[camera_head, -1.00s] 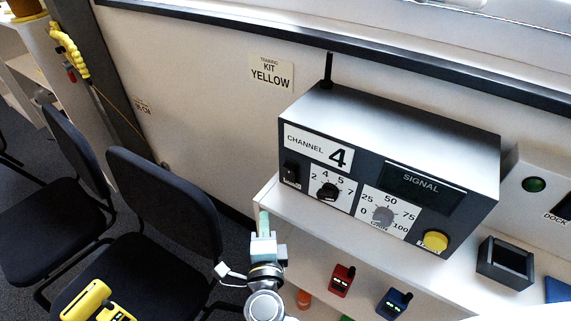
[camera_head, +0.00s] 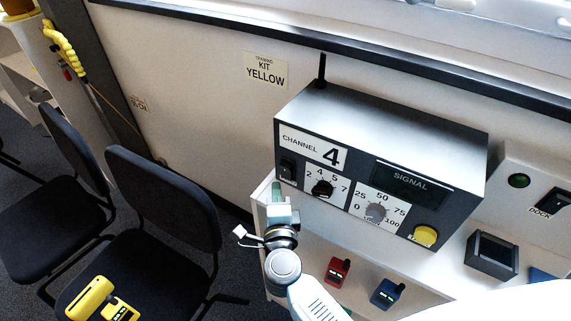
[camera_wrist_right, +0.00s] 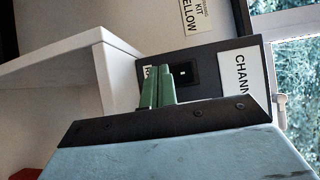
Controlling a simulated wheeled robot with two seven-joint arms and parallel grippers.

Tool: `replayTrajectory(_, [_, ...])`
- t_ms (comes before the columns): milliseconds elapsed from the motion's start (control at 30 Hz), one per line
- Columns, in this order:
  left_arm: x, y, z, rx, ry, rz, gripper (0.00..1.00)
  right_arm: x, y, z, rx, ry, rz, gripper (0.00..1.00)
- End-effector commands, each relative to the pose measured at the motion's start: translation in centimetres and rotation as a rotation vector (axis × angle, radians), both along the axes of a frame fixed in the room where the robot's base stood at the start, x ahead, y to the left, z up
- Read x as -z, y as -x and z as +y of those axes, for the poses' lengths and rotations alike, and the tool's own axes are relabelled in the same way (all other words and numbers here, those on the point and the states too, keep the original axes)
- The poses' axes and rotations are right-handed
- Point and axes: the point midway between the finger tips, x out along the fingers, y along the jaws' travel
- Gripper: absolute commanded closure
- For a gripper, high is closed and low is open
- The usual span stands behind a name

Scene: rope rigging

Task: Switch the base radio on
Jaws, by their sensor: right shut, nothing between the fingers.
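The base radio (camera_head: 385,125) is a dark box with a silver top on the white shelf. Its front has a black rocker switch (camera_head: 287,170) at the left end, a channel dial (camera_head: 322,188), a grey gain knob (camera_head: 375,211) and a yellow button (camera_head: 425,236). The signal display is dark. My right gripper (camera_head: 276,188) is just in front of and below the switch. In the right wrist view its green fingers (camera_wrist_right: 158,86) are together and empty, beside the switch (camera_wrist_right: 182,73). I cannot tell whether they touch the panel. My left gripper is not in view.
A red handset (camera_head: 337,270) and a blue handset (camera_head: 387,292) stand below the radio. A dark open box (camera_head: 491,254) and a dock panel (camera_head: 519,181) are to the right. Chairs (camera_head: 160,215) stand at left, one holding a yellow device (camera_head: 92,299).

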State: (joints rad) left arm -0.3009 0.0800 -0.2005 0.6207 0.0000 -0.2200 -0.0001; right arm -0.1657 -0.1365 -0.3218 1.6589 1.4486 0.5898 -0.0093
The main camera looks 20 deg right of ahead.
Motion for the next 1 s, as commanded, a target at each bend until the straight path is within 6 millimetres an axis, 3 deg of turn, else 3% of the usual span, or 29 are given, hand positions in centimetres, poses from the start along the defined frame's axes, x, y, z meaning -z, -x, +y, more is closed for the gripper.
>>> replayTrajectory(200, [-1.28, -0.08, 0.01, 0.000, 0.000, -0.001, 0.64, -0.87, -0.86, -1.11, 0.000, -0.001, 0.000, 1.00])
replayTrajectory(1000, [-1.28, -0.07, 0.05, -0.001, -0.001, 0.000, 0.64, -0.82, -0.98, -1.25, 0.000, -0.001, 0.001, 1.00])
